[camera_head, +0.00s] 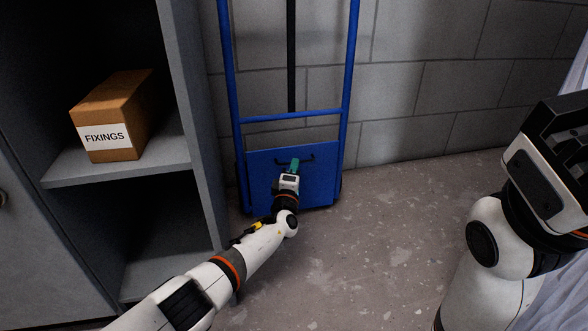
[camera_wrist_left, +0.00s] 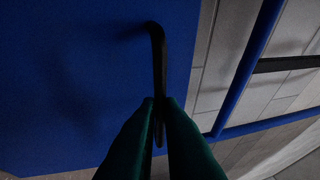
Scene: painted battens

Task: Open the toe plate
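The toe plate (camera_head: 262,178) is a blue panel standing upright, folded against the lower part of the blue hand truck (camera_head: 344,92) in the head view. A black bar handle (camera_head: 308,158) is fixed near its top edge. In the left wrist view the toe plate (camera_wrist_left: 70,80) fills the left side and the handle (camera_wrist_left: 158,55) runs down between my fingertips. My left gripper (camera_head: 294,165), with dark green fingers, is closed around the handle; the fingers (camera_wrist_left: 160,103) touch it from both sides.
A grey shelf unit (camera_head: 188,110) stands close at the left of the hand truck, with a cardboard box (camera_head: 125,112) labelled FIXINGS on it. A grey block wall (camera_head: 430,90) is behind. The concrete floor (camera_head: 375,235) in front and to the right is clear.

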